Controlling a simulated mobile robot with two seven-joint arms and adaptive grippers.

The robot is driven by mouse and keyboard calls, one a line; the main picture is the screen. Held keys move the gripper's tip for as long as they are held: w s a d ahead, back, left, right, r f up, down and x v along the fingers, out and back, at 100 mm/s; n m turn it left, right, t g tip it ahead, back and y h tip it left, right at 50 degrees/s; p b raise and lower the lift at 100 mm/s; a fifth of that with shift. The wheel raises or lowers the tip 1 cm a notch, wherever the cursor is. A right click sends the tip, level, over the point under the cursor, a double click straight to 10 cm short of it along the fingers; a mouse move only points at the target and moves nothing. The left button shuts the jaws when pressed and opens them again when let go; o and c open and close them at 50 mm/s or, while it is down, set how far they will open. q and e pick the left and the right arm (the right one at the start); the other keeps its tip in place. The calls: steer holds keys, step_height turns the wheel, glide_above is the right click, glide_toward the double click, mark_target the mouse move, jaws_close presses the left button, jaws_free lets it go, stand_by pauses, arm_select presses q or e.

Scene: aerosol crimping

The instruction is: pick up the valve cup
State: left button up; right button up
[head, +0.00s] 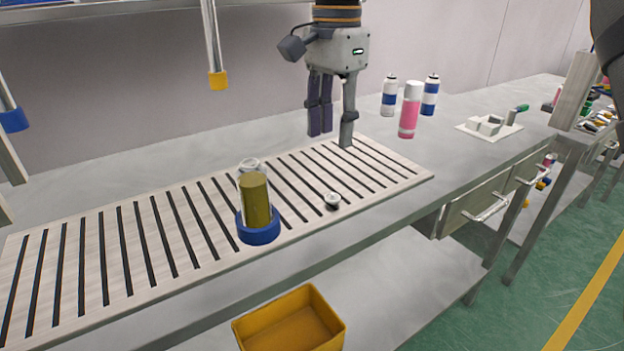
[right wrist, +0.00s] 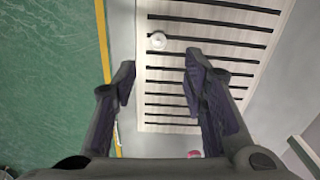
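The valve cup (head: 332,199) is a small white and silver round piece. It lies on the slotted board (head: 115,250), near the board's front edge. In the right wrist view the valve cup (right wrist: 157,41) shows beyond and between the fingertips, not touching them. My right gripper (head: 332,138) points down above the far part of the board, behind the valve cup. Its fingers are spread and empty, as the right wrist view (right wrist: 160,64) also shows. My left gripper is not in view.
A clear container with olive contents (head: 255,198) stands in a blue ring (head: 258,230) left of the valve cup. A pink can (head: 409,112) and two blue-white cans stand at the back. A yellow bin (head: 290,322) sits below the front edge. Yellow-tipped and blue-tipped rods hang at left.

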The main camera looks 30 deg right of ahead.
mark_target(333, 193)
steer(key=f, duration=1.2)
steer(key=shift+s+d, duration=0.15)
steer(key=shift+d, duration=0.05)
steer(key=c, duration=0.6)
